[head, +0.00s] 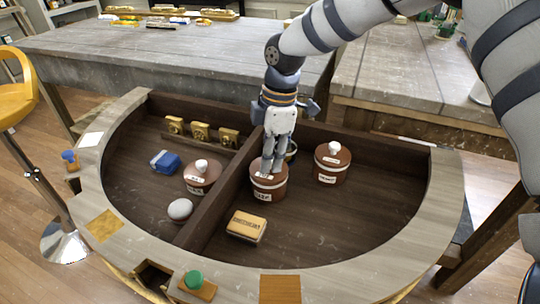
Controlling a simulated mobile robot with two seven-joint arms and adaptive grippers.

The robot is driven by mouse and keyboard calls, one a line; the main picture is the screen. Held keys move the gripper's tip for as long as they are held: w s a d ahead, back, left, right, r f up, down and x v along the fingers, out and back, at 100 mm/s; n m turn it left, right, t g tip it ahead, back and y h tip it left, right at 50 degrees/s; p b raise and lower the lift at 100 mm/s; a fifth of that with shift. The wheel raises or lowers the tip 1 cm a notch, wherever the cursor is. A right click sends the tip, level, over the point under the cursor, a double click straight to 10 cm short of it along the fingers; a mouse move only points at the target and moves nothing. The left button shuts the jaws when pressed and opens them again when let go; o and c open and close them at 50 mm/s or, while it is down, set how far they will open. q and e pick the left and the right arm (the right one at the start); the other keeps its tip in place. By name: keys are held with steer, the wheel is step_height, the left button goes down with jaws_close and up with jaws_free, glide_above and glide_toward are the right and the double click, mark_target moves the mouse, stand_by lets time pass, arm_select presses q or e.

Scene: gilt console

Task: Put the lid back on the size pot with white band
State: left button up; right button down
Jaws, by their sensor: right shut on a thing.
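The size pot (266,195), reddish brown with a pale band near its top and a white label, stands in the right compartment beside the divider. My right gripper (271,166) comes down from above and is shut at the pot's top. The brown lid (257,177) shows around the fingertips, at the pot's mouth. I cannot tell whether it rests on the rim or hangs just above it. My left gripper is not in view.
A similar lidded pot (332,166) stands to the right, another lidded pot (202,178) left of the divider (212,205). A dark round dish (291,151) is partly hidden behind the gripper. A tan block (246,227) lies in front. The right compartment's front right floor is clear.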

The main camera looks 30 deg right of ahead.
steer(key=c, duration=0.9)
jaws_free()
steer(key=shift+o, duration=0.2)
steer(key=shift+r+p, duration=0.65)
steer(key=shift+r, duration=2.85)
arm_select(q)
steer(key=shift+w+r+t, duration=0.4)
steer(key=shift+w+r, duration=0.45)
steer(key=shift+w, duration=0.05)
arm_select(e)
jaws_close()
